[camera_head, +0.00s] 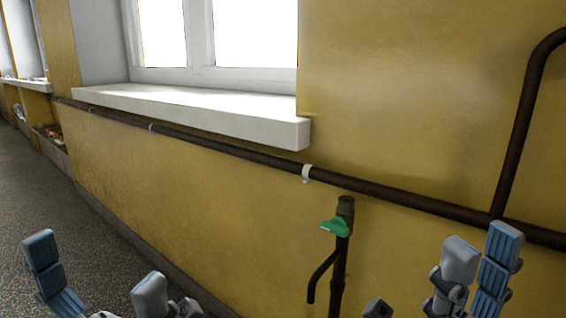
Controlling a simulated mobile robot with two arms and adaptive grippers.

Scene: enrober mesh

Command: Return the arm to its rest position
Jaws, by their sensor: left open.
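My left gripper (102,284) is at the lower left, low in the frame. One finger with a ribbed blue-grey pad stands up at the far left, and a rounded grey part stands to the right of it. The two are apart, with only the dark floor showing between them. My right gripper (474,270) is at the lower right, in front of the yellow wall. A ribbed blue pad and a rounded grey part stand close together there. Its lower parts are cut off by the frame edge, so its opening is unclear. I see nothing held in either gripper.
A dark pipe (247,154) runs along the yellow wall (420,90) below a white window sill (200,108). A vertical pipe with a green valve handle (335,226) stands between my grippers. The speckled floor (30,190) is clear at the left.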

